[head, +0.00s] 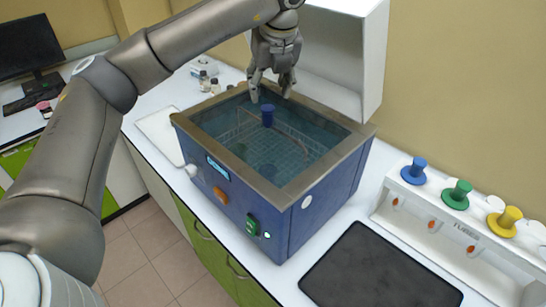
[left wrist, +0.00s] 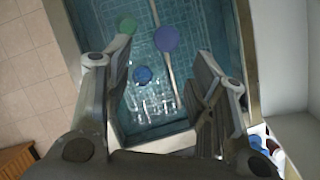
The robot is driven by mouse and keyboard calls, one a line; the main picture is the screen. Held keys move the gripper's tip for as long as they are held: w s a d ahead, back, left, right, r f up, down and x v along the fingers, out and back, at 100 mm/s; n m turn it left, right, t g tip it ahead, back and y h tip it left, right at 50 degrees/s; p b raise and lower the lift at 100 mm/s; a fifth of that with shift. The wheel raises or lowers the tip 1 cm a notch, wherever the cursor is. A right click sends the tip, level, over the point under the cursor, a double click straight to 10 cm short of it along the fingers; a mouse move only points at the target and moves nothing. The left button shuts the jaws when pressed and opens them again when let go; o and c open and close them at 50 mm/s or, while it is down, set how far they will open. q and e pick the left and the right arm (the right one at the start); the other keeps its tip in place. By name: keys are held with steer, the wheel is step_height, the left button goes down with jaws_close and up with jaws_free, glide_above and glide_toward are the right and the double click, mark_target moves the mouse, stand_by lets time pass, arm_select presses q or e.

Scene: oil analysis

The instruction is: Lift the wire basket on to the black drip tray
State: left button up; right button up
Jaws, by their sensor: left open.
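The wire basket (head: 285,152) sits low in the liquid of a blue bath. The black drip tray (head: 375,270) lies flat and empty on the bench at front right. My right gripper is out of view.
The blue bath (head: 235,205) has a raised metal rim (head: 325,172). A white box-like housing (head: 345,55) stands behind the bath. Small bottles (head: 208,82) stand behind left.

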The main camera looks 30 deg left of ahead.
mark_target(269, 110)
arm_select(q)
steer(key=x, duration=0.4)
steer(key=p+x, duration=0.1)
steer(key=x, duration=0.1)
steer(key=shift+w+d+f, duration=0.1)
steer(key=shift+w+d, duration=0.1)
steer(key=shift+w, duration=0.1)
steer(key=shift+w+a+f, duration=0.15)
steer(key=shift+a+f, duration=0.05)
steer(key=shift+f, duration=0.4)
steer(key=p+x, duration=0.2)
steer(key=x, duration=0.1)
steer(key=p+x, duration=0.1)
steer(key=shift+s+d+f+p, duration=0.25)
steer(key=shift+f+p, duration=0.05)
steer(key=shift+p, duration=0.05)
steer(key=shift+w+a+f, duration=0.1)
steer(key=shift+w+f, duration=0.1)
steer(key=shift+f, duration=0.25)
steer(key=shift+s, duration=0.1)
jaws_close()
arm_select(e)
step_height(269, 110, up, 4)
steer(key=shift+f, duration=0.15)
arm_select(q)
steer(key=shift+r, duration=0.1)
